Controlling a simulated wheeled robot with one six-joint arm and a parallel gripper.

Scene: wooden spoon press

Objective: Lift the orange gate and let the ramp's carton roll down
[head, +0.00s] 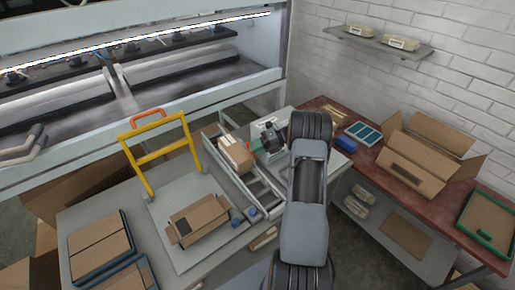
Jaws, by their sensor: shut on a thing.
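The ramp (266,196) is a grey channel with raised side rails that slopes towards the lower right. A brown carton (236,155) rests at its upper end, and the lower part of the channel looks empty. My gripper (259,147) is just right of the carton, above the ramp's right side. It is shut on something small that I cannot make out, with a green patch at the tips. I cannot make out an orange gate on the ramp. A yellow frame (158,155) with an orange handle (148,116) stands upright to the left.
A large press (130,90) stands behind. A red bench (450,220) on the right holds an open box (425,150) and a blue tray (363,133).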

